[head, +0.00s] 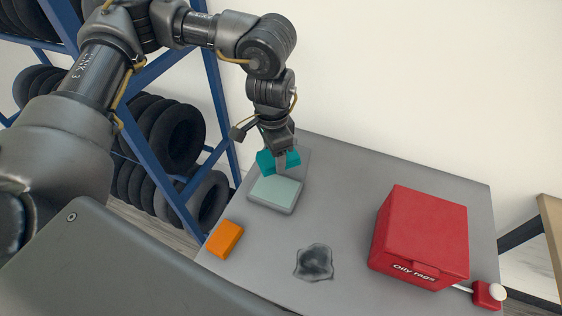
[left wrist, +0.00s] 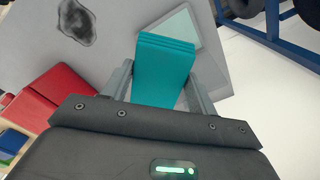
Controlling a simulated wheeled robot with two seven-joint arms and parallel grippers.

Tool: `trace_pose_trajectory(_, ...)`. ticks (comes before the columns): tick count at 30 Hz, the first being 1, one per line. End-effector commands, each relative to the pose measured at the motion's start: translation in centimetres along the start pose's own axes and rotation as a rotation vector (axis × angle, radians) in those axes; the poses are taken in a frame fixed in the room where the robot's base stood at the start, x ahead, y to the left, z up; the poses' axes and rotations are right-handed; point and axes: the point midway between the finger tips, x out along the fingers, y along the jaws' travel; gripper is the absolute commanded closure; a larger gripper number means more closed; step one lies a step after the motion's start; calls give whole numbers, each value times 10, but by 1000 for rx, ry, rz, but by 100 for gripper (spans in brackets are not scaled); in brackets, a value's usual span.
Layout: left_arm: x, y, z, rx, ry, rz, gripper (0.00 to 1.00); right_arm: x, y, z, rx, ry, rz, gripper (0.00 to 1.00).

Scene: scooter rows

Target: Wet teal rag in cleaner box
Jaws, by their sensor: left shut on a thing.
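My left gripper (head: 281,165) is shut on the folded teal rag (head: 265,161). In the left wrist view the rag (left wrist: 163,72) sits between the two fingers and sticks out past them. The cleaner box (head: 275,190) is a shallow grey box with a pale green-grey top, at the table's far left side. The rag and gripper are over its back edge in the head view. I cannot tell whether the rag touches the box. The box's pale top (left wrist: 178,30) shows partly behind the rag in the left wrist view. My right gripper is not in view.
A red box marked "Oily rags" (head: 420,235) stands shut at the right, with a small red pedal-like piece (head: 488,294) beside it. A dark grey crumpled rag or stain (head: 314,262) and an orange block (head: 225,239) are on the grey table (head: 350,190). A blue tyre rack (head: 160,150) stands left.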

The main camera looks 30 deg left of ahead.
Motion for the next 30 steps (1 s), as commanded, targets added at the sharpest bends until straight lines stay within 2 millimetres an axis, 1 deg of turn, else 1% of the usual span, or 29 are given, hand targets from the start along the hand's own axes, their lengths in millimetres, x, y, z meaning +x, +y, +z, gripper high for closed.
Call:
trace_pose_trajectory(1,2,0,-3,92,1,5,67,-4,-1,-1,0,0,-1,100)
trace_pose_trajectory(5,13,-5,-12,416,14,7,67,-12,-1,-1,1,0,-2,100)
trace_pose_trajectory(10,29,-12,-20,870,26,3,67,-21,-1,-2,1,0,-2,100)
trace_pose_trajectory(15,48,-20,-24,1323,26,-4,67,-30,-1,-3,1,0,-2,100)
trace_pose_trajectory(21,71,-28,-22,1824,13,-4,67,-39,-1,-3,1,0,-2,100)
trace_pose_trajectory(24,80,-32,-20,2026,5,-2,67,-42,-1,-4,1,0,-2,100)
trace_pose_trajectory(27,88,-34,-18,2182,-2,2,67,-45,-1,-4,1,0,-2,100)
trace_pose_trajectory(30,93,-35,-17,2289,-7,8,67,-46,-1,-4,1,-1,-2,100)
